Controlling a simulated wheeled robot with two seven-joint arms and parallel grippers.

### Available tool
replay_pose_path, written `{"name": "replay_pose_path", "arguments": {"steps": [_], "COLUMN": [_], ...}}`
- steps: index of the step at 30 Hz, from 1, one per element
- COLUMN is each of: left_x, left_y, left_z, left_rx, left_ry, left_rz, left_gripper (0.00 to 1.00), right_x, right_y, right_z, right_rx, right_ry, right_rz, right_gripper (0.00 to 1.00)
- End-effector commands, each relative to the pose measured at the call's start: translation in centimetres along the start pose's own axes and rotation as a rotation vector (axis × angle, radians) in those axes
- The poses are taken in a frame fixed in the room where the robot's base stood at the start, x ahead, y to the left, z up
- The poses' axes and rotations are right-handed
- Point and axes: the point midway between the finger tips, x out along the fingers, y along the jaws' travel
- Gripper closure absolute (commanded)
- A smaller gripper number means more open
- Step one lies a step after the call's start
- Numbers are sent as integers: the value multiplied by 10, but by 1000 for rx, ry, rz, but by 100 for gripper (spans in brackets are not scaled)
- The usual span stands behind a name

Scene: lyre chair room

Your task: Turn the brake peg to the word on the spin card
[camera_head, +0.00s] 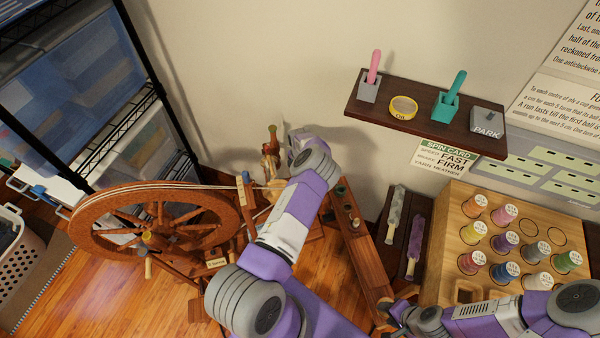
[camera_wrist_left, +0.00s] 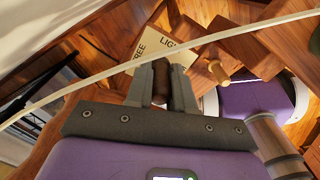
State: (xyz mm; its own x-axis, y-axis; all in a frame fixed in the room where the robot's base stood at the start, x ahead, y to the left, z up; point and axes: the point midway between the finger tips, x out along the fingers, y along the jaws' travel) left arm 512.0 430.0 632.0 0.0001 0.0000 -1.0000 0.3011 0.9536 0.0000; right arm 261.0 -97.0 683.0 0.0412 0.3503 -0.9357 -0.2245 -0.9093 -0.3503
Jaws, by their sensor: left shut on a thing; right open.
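The spin card (camera_head: 447,157) on the wall below the shelf reads speed FAST, brake FIRM and a yarn line ending in HEATHER. The spinning wheel (camera_head: 155,222) stands at left. In the left wrist view my left gripper (camera_wrist_left: 160,90) is shut on a dark brown peg (camera_wrist_left: 160,72), the brake peg. Behind it a cream label (camera_wrist_left: 145,45) shows LIGHT and FREE; FIRM is not visible there. The peg's pointing direction cannot be told. In the head view my left arm hides the peg. My right gripper (camera_head: 388,312) is open and empty at the bottom.
A pale cord (camera_wrist_left: 90,80) crosses close to the left fingers, and a wooden pin (camera_wrist_left: 218,72) sticks out to their right. A wall shelf (camera_head: 425,118) holds small tools. A wooden spool rack (camera_head: 450,255) stands at right, near my right arm.

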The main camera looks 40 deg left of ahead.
Motion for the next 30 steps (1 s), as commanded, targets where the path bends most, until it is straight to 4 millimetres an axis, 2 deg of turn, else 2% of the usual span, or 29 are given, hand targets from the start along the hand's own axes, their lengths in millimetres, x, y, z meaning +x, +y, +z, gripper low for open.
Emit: {"name": "replay_pose_path", "arguments": {"steps": [5, 6, 10, 20, 30], "left_x": [0, 0, 0, -4, -58], "left_y": [0, 0, 0, 0, 0], "left_z": [0, 0, 0, 0, 1], "left_rx": [1, 1, 2, 2, 2], "left_ry": [-1, -1, -1, -1, -2], "left_rz": [0, 0, 0, 1, 1], "left_gripper": [100, 72, 53, 53, 53], "right_x": [0, 0, 0, -1, -15], "right_y": [0, 0, 0, 0, -6], "right_z": [0, 0, 0, 0, 1], "right_rx": [0, 0, 0, 0, 0], "right_ry": [0, 0, 0, 0, 0], "right_rz": [0, 0, 0, 0, 0], "right_gripper": [57, 57, 57, 57, 57]}}
